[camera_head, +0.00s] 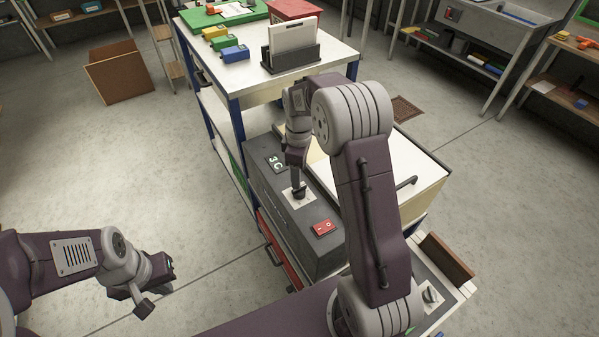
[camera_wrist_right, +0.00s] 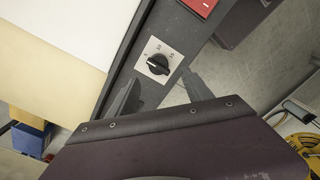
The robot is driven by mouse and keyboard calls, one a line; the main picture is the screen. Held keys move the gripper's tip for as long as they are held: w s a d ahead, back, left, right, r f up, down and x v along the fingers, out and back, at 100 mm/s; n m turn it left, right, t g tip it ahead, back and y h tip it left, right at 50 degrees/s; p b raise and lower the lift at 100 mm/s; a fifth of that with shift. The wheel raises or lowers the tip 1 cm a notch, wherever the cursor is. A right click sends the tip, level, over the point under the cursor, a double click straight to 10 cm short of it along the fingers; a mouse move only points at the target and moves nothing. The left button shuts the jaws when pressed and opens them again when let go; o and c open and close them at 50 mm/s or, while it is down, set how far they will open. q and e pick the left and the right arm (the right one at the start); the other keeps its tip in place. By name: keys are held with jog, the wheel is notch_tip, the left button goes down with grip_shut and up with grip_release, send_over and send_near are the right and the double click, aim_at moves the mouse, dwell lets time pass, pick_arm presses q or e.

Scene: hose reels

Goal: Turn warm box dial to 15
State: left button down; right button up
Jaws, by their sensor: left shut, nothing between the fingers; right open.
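The warm box (camera_head: 268,183) is a dark grey box on the bench, with a square pale dial plate on its top. In the right wrist view, the black dial knob (camera_wrist_right: 158,64) sits on this plate, with small marks around it too small to read surely. My right gripper (camera_head: 298,188) is over the dial and partly hides it. In the right wrist view, the open fingers of my right gripper (camera_wrist_right: 160,82) are spread to both sides, with the knob showing between and just beyond the tips. My left gripper (camera_head: 155,290) is shut and empty, low at the left, away from the box.
A red switch (camera_head: 323,228) sits beside the dial, and a display (camera_head: 275,163) lies on its other side. A white-topped cart (camera_head: 232,85) behind holds a dark holder (camera_head: 290,57) and several small coloured blocks. The floor (camera_head: 130,190) at left is clear.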

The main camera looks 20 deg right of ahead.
aim_at(299, 191)
jog(key=shift+w+d+r, duration=0.1)
jog(key=shift+w, duration=0.25)
jog(key=shift+s, duration=0.15)
pick_arm(q)
jog(key=shift+w+f+b, duration=0.15)
jog(key=shift+f+b, duration=0.1)
jog(key=shift+b, duration=0.15)
pick_arm(e)
notch_tip(299, 191, down, 9)
jog(key=shift+s+r, duration=0.1)
jog(key=shift+c, duration=0.3)
grip_shut()
